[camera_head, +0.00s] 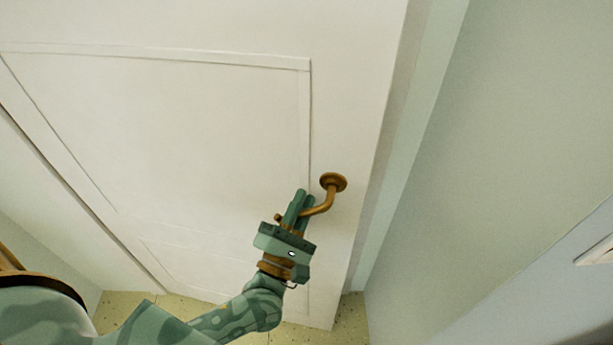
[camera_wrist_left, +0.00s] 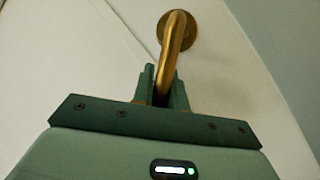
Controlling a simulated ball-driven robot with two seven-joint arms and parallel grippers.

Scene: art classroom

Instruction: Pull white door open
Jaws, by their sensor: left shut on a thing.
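The white door (camera_head: 200,120) fills the left and middle of the head view, with a raised panel outline. A brass lever handle (camera_head: 328,190) with a round plate sits near the door's right edge. My left gripper (camera_head: 298,205) is shut on the lever, with its green fingers on either side of it. In the left wrist view the brass handle (camera_wrist_left: 178,45) runs down between the fingers of the gripper (camera_wrist_left: 163,85), where its lower end is hidden. My right gripper is in neither view.
A pale frame (camera_head: 405,150) and a grey-green wall (camera_head: 500,130) stand to the right of the door. Speckled yellowish floor (camera_head: 350,318) shows below the door. Another wall is at the far lower left.

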